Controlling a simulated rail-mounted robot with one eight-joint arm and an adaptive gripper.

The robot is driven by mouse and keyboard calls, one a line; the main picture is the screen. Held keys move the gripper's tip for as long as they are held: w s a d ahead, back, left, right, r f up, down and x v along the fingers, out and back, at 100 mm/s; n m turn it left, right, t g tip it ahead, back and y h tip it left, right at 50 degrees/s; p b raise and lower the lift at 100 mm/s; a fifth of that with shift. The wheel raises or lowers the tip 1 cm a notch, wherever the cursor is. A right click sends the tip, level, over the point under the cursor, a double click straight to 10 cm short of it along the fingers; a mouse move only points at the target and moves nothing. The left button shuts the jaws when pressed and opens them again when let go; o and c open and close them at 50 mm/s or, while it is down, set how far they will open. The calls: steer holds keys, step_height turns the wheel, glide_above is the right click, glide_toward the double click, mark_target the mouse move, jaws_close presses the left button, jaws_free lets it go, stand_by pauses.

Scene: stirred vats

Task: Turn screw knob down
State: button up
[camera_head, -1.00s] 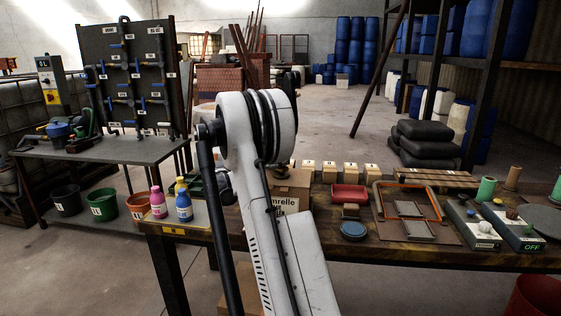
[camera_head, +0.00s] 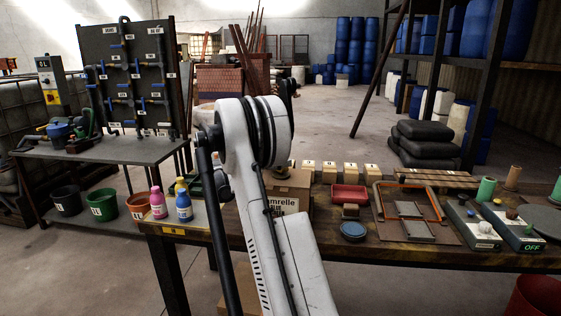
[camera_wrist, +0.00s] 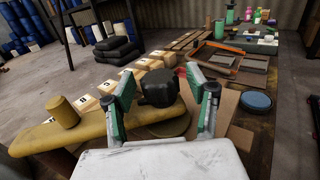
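A black lobed screw knob (camera_wrist: 158,88) stands on a dull yellow body (camera_wrist: 95,131) in the wrist view. My gripper (camera_wrist: 160,92) is open, with one green-padded finger on each side of the knob. Gaps show between the knob and both fingers in the picture; whether they are level with it in depth is hard to tell. In the head view my white arm hides the gripper and the knob.
A yellow cylinder (camera_wrist: 62,112) rises from the yellow body, left of my gripper. Several labelled wooden blocks (camera_wrist: 83,104) stand behind. A blue round dish (camera_head: 354,230), a red tray (camera_head: 350,193) and a cardboard box (camera_head: 291,190) share the bench.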

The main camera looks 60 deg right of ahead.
steer(key=v, duration=1.2)
stand_by(0.5)
